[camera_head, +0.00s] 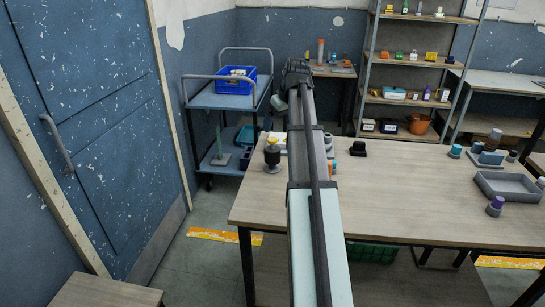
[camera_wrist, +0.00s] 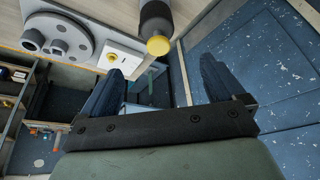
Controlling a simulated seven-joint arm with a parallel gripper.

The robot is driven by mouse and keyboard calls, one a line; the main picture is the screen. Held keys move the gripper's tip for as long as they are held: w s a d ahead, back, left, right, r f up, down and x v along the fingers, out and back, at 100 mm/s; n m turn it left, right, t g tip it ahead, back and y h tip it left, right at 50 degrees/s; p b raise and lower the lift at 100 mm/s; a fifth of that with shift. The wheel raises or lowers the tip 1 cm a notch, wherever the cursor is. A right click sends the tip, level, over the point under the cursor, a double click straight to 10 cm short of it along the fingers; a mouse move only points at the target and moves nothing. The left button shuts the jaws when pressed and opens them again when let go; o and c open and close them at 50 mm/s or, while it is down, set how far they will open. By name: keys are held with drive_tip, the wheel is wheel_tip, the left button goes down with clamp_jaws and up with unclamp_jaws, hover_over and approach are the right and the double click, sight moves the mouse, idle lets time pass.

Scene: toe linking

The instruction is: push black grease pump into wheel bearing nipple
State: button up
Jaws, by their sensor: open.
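The black grease pump (camera_head: 272,155) is a dark upright bottle with a yellow top, near the table's left end in the head view. In the wrist view the pump (camera_wrist: 155,22) shows its yellow tip at the top centre, beyond and apart from my fingers. My gripper (camera_wrist: 158,82) is open and empty, its two dark fingers spread wide. A grey round plate with cylinders (camera_wrist: 75,22), perhaps the wheel bearing, lies at the upper left. Beside it is a white plate (camera_wrist: 125,46) with a yellow knob (camera_wrist: 112,57). I cannot tell which part is the nipple.
My arm crosses the middle of the head view and hides part of the table (camera_head: 420,195). A black object (camera_head: 358,148) stands right of it. A grey tray (camera_head: 505,186) and small parts lie at the right. A blue cart (camera_head: 225,95) stands behind left.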

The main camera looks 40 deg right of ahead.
sight(272, 146)
drive_tip(key=shift+x, duration=6.75)
drive_tip(key=shift+d, duration=0.15)
drive_tip(key=shift+c, duration=0.4)
drive_tip(key=shift+s, duration=0.1)
drive_tip(key=c, duration=1.2)
